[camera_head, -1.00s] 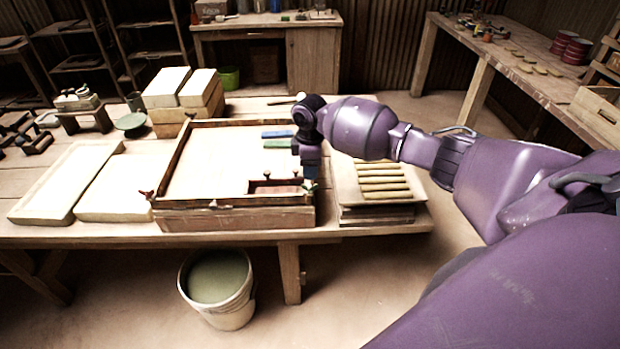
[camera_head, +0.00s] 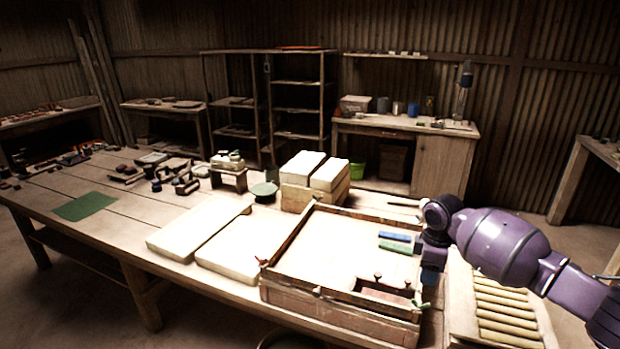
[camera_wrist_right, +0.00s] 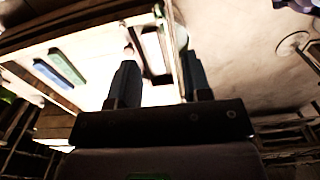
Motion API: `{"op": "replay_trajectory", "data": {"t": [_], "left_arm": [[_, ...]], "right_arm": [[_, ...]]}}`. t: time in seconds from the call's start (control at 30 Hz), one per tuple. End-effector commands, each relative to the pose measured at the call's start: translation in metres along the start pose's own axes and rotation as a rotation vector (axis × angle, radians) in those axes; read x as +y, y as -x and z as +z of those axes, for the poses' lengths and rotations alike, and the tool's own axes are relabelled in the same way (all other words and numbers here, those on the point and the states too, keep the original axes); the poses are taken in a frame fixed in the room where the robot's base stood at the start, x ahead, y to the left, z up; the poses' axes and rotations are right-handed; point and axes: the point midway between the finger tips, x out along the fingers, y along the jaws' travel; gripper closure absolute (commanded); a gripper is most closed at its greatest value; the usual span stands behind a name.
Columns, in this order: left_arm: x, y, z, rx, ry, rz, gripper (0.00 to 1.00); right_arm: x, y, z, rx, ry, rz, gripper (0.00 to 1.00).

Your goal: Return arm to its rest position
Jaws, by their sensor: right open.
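My right arm, purple with a dark wrist, comes in from the right in the head view. My right gripper (camera_head: 429,276) points down over the right edge of the wood-framed tray (camera_head: 340,304). In the right wrist view its two dark fingers (camera_wrist_right: 160,85) stand apart with nothing between them. Beyond them the tray's pale floor and rim show, with a green bar (camera_wrist_right: 67,66) and a blue bar (camera_wrist_right: 46,73). Whether the fingertips touch the rim, I cannot tell. My left gripper is in neither view.
Inside the tray are a blue bar (camera_head: 395,236), a green bar (camera_head: 395,247) and a reddish box (camera_head: 385,292). A rack of yellowish strips (camera_head: 507,318) stands right of the tray. Pale slabs (camera_head: 198,228) lie left; stacked blocks (camera_head: 312,192) stand behind. A green mat (camera_head: 85,206) lies far left.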

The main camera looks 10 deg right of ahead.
Motion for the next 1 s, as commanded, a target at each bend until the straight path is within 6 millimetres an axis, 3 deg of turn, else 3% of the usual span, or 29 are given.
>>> {"op": "replay_trajectory", "data": {"t": [0.17,0.3,0.47,0.6,0.7,0.83,1.0], "left_arm": [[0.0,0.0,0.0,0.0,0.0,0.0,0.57],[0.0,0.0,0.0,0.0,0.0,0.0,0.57],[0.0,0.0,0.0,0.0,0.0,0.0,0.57],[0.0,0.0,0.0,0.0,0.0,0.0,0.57],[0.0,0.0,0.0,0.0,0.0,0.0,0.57],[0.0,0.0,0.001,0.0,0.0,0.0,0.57],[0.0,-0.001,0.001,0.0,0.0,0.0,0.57]], "right_arm": [[0.018,0.004,-0.016,0.093,-0.09,0.126,0.55],[0.039,0.03,-0.05,0.249,-0.13,0.326,0.55],[0.035,0.045,-0.093,0.46,-0.145,0.482,0.55],[0.009,0.038,-0.121,0.661,-0.164,0.563,0.55],[-0.016,0.028,-0.13,0.792,-0.188,0.594,0.55],[-0.05,0.013,-0.132,0.938,-0.232,0.617,0.55],[-0.094,-0.009,-0.117,1.073,-0.308,0.633,0.55]]}}
